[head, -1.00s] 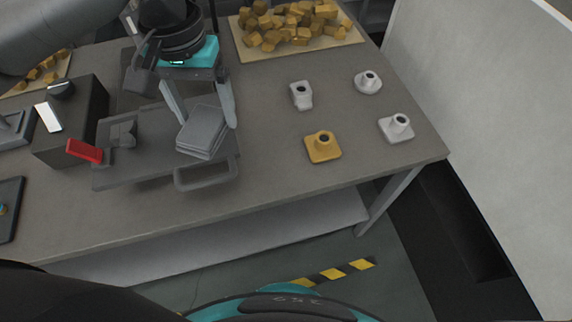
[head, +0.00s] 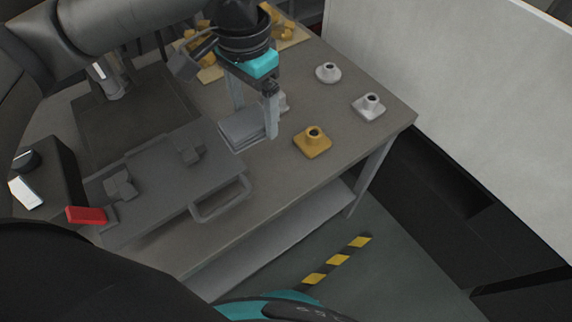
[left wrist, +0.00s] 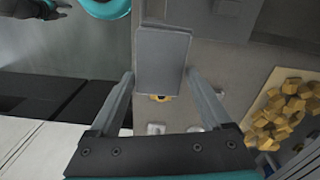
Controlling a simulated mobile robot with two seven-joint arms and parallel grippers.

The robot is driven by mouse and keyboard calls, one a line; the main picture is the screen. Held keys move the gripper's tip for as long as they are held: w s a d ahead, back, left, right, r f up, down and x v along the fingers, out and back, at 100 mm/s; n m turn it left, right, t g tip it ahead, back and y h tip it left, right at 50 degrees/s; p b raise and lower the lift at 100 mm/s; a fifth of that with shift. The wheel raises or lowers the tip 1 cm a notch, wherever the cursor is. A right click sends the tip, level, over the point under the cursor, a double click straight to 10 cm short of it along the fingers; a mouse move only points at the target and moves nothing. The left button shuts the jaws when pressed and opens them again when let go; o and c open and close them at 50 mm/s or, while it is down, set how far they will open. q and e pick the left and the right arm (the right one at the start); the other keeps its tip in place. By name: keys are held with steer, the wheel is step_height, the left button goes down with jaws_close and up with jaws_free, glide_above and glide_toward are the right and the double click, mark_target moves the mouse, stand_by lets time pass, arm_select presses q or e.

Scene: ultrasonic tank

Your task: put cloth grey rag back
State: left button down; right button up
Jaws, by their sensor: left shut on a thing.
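The grey rag (head: 245,130) is a folded, flat grey stack. My left gripper (head: 254,122) is shut on it, with one finger at each side, and holds it above the table near the right end of the dark grey lid. In the left wrist view the rag (left wrist: 163,62) shows as a grey rectangle between the fingers (left wrist: 160,76). The lid (head: 150,190) has a loop handle at its front right. My right gripper is not in the head view; a dark shape at the upper left corner of the left wrist view may be part of it, too cut off to tell.
A yellow fitting (head: 312,142) and white fittings (head: 369,106), (head: 328,72) stand on the table right of the rag; another is partly hidden behind the gripper. A dark box with a red lever (head: 86,215) is at left. Yellow blocks lie on a board (head: 290,42) behind.

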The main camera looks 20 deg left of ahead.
arm_select(q)
steer(key=m, duration=0.3)
steer(key=shift+w+d+r+p, duration=0.1)
steer(key=shift+w+d+p, duration=0.2)
steer(key=shift+d, duration=0.05)
steer(key=m, duration=0.3)
steer(key=m+p, duration=0.1)
steer(key=shift+w+d+m, duration=0.3)
steer(key=shift+d+m, duration=0.05)
steer(key=shift+m, duration=0.05)
steer(key=m, duration=0.2)
steer(key=m+p, duration=0.1)
steer(key=m, duration=0.2)
steer(key=shift+w+d+m, duration=0.35)
steer(key=shift+m, duration=0.05)
steer(key=f+m, duration=0.4)
steer(key=f, duration=0.2)
steer(key=w+d+f+m, duration=0.1)
steer(key=f+m, duration=0.3)
steer(key=f, duration=0.3)
steer(key=f+m, duration=0.5)
steer(key=f, duration=0.2)
steer(key=shift+w+d+b, duration=0.15)
steer(key=shift+d+b, duration=0.15)
steer(key=shift+d, duration=0.05)
steer(key=shift+f, duration=0.1)
